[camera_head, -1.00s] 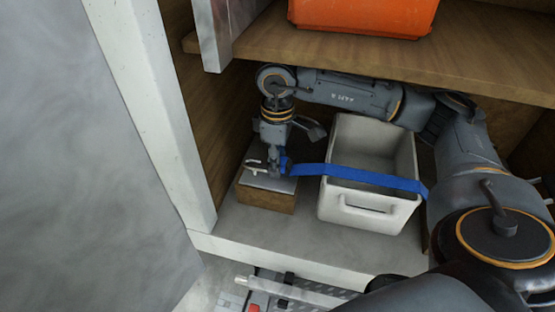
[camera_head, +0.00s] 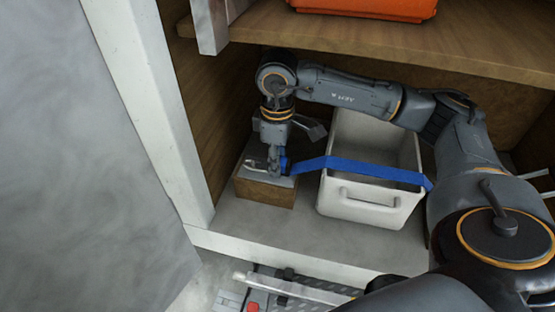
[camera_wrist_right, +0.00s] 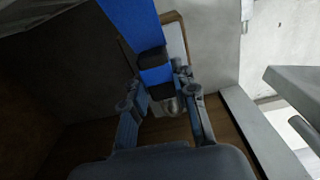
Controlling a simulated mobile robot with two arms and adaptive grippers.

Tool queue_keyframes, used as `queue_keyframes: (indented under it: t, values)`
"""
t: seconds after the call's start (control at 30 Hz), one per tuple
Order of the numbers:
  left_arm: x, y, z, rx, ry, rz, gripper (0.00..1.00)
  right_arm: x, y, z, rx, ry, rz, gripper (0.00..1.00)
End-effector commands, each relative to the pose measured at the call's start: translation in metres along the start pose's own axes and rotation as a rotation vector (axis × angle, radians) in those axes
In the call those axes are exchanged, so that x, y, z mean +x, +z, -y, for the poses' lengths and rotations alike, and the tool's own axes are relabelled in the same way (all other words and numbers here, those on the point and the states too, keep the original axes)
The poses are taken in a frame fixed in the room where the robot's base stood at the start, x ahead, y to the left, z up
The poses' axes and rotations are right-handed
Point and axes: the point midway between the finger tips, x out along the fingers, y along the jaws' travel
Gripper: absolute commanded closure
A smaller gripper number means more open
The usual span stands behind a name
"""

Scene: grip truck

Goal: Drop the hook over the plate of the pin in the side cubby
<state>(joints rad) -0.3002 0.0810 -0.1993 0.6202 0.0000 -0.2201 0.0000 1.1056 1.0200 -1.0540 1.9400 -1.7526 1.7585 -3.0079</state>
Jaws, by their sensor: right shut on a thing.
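My right gripper (camera_head: 276,168) reaches down into the side cubby and is shut on the end of a blue strap (camera_head: 350,168), where the hook would be. The hook itself is mostly hidden by the fingers. In the right wrist view, the blue strap (camera_wrist_right: 133,22) runs between the dark finger pads of the right gripper (camera_wrist_right: 156,76). A small grey metal piece (camera_head: 256,165), possibly the pin, shows just left of the fingertips, above a metal plate (camera_head: 283,182) on a wooden block (camera_head: 264,193). I cannot tell whether the hook touches it. My left gripper is out of view.
A white bin (camera_head: 365,208) stands right of the block, with the strap crossing above it. A wooden shelf (camera_head: 400,45) with an orange container (camera_head: 370,8) overhangs the cubby. A white post (camera_head: 150,120) bounds it at left. Some grey floor before the bin is clear.

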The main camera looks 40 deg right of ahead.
Motion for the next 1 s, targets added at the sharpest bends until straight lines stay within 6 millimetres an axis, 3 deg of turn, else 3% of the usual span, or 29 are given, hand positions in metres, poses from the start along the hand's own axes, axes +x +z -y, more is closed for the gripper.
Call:
queue_keyframes:
  t: [0.37,0.4,0.5,0.83,1.0]
  values:
    - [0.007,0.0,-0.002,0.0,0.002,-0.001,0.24,0.005,0.0,0.0,0.0,0.0,-0.001,1.0]
    - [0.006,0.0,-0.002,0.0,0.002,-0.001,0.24,0.004,0.0,0.0,0.0,0.0,-0.001,0.66]
    - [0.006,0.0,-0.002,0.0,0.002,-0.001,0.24,0.004,0.0,0.0,0.0,0.0,-0.001,0.46]
    - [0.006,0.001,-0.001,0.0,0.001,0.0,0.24,0.003,0.0,0.0,0.0,0.0,0.0,0.46]
    - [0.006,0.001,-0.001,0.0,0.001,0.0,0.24,-0.013,-0.001,-0.001,0.0,0.002,-0.004,0.46]
